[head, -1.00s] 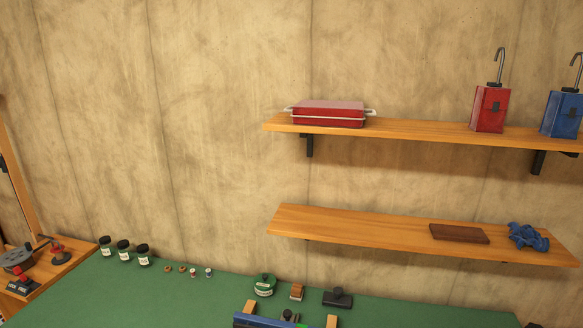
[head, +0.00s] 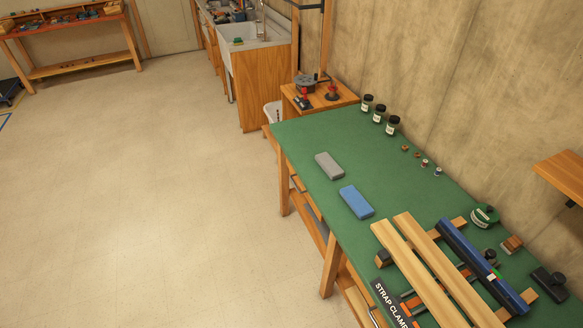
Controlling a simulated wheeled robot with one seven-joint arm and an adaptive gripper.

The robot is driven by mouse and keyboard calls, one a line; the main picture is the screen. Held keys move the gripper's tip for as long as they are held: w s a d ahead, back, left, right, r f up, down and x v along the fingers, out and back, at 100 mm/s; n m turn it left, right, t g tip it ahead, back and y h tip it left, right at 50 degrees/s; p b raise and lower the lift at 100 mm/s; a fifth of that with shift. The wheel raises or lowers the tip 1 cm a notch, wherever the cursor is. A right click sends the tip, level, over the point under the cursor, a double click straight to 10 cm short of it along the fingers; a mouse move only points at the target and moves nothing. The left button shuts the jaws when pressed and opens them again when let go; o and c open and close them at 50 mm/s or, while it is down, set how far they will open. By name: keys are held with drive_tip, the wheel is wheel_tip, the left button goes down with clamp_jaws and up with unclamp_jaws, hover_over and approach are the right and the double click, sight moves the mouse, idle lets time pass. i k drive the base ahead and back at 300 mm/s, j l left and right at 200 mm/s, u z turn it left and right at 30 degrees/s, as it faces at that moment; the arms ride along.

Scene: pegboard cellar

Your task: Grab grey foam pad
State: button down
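The grey foam pad (head: 329,166) lies flat on the green top of the workbench (head: 310,130), near its left long edge. A blue pad (head: 356,202) of similar shape lies just below it in the picture, with a small gap between them. Nothing rests on the grey pad and it is fully visible. My gripper is not in the head view.
Wooden bars (head: 430,270) and a blue bar (head: 482,265) lie on the bench's near part. Several dark-lidded jars (head: 379,114) stand along the wall side. A sink cabinet (head: 258,85) stands beyond the bench. The floor (head: 150,190) to the left is clear.

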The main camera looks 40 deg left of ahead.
sight(329, 166)
drive_tip(key=u, duration=1.35)
drive_tip(key=i+j+z, duration=0.1)
drive_tip(key=z, duration=0.4)
drive_tip(key=i+j+z, duration=0.15)
drive_tip(key=z, duration=0.3)
drive_tip(key=i+j+z, duration=0.1)
drive_tip(key=z, duration=0.4)
drive_tip(key=j+z, duration=0.3)
drive_tip(key=z, duration=0.2)
drive_tip(key=j+z, duration=0.2)
drive_tip(key=j, duration=0.55)
drive_tip(key=j+z, duration=0.15)
drive_tip(key=j, duration=0.6)
drive_tip(key=j+z, duration=0.2)
drive_tip(key=j, duration=0.55)
drive_tip(key=j+z, duration=0.2)
drive_tip(key=j, duration=0.55)
drive_tip(key=k+j, duration=0.1)
drive_tip(key=j, duration=0.5)
drive_tip(key=k, duration=0.05)
